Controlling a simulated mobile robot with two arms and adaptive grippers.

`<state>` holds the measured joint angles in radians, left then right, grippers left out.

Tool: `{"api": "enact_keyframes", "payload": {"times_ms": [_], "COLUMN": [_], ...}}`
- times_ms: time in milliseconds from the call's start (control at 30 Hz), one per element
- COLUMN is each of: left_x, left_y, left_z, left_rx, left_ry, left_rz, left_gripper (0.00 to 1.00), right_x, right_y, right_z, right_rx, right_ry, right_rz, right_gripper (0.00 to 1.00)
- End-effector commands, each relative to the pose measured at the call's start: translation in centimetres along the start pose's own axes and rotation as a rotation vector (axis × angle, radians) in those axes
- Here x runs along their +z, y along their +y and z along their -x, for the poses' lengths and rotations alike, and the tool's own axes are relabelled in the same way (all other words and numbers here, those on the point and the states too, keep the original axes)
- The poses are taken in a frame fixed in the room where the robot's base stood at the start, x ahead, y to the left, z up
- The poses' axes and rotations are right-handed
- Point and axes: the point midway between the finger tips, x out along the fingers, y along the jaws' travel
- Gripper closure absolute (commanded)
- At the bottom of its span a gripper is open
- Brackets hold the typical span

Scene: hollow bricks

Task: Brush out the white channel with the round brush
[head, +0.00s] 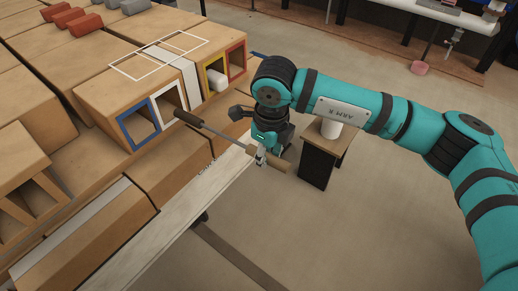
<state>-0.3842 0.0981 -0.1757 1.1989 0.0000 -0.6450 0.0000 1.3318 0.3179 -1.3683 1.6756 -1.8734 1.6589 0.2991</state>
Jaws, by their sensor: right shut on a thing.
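My right gripper (264,155) is shut on the wooden handle of the round brush (225,139). The brush's thin metal shaft runs left to a dark cylindrical bristle head (189,118). The white channel (156,103) is a white-framed opening in the brick face, between the blue-framed channel (126,135) and the yellow-framed one (207,82). My left gripper is not in view.
A red-framed channel (237,61) is at the right end of the row. A pale plank (150,235) runs along below the bricks. A small table (318,160) with a white cup (331,129) stands to the right.

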Motion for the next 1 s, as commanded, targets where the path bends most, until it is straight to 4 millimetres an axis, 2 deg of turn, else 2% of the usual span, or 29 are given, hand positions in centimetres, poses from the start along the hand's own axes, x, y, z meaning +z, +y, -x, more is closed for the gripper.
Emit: {"api": "enact_keyframes", "payload": {"times_ms": [800, 1000], "left_x": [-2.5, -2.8], "left_y": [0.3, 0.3], "left_z": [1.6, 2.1], "left_rx": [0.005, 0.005], "left_ry": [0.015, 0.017], "left_rz": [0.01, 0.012], "left_gripper": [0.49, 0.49], "right_x": [-6.6, -7.5], "right_y": [0.4, 0.5], "right_z": [0.5, 0.6], "right_rx": [0.0, 0.0], "right_ry": [0.0, 0.0], "right_rz": [-0.001, 0.0], "right_gripper": [1.0, 1.0]}}
